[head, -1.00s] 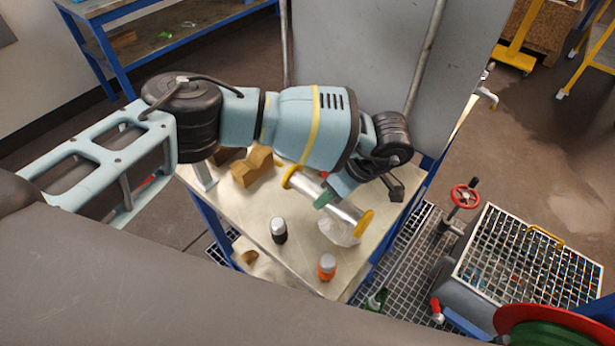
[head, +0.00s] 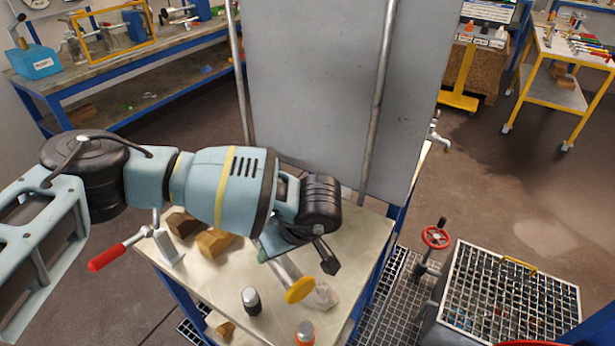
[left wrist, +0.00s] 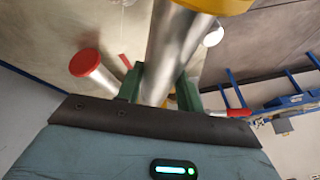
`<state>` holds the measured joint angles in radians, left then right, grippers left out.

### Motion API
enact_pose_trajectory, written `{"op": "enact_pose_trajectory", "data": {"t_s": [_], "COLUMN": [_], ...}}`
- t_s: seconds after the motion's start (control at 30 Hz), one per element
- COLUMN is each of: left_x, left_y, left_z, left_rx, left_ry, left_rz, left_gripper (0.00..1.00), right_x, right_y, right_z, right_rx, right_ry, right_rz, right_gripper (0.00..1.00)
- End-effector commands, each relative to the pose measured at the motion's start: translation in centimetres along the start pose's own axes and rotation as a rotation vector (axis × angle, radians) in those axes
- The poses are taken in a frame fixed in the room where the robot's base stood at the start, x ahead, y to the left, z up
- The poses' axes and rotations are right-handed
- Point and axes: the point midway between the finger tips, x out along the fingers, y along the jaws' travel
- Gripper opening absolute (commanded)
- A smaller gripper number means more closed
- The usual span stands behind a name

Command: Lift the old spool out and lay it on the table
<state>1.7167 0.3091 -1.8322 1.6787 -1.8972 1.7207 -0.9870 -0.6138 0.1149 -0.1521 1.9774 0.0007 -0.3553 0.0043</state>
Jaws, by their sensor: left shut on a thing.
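The old spool (head: 284,270), a silver pipe with a yellow round end (head: 300,290), is over the metal-topped table (head: 215,278). My left gripper (head: 270,252) is shut on the pipe, and my wrist partly hides its far end. In the left wrist view the spool (left wrist: 178,45) runs between the green fingers (left wrist: 160,88), with yellow at the top edge. I cannot tell whether the spool touches the table. A second silver pipe with a red cap (left wrist: 85,62) shows at the left there. My right gripper is not in view.
Wooden notched blocks (head: 215,242) stand beside my wrist. A red-handled stand (head: 107,257) is at the table's left edge. A grey panel (head: 315,85) rises behind.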

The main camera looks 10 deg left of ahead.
Motion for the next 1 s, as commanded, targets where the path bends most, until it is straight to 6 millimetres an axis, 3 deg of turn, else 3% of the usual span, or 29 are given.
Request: {"op": "enact_pose_trajectory", "data": {"t_s": [0.23, 0.5, 0.7, 1.0], "left_x": [-0.2, -0.9, -1.3, -1.4], "left_y": [-5.2, -10.2, -12.0, -12.4], "left_z": [-2.4, -2.6, -2.2, -2.1], "left_rx": [0.258, 0.506, 0.599, 0.619], "left_ry": [0.076, 0.134, 0.155, 0.160], "left_rz": [0.104, 0.197, 0.235, 0.243], "left_gripper": [0.00, 0.00, 0.00, 0.00], "right_x": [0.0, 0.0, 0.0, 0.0], "right_y": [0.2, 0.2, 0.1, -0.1], "right_z": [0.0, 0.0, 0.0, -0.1], "right_rx": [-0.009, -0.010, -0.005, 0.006], "right_ry": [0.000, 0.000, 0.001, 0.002], "right_rz": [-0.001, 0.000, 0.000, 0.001], "right_gripper": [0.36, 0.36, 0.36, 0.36]}}
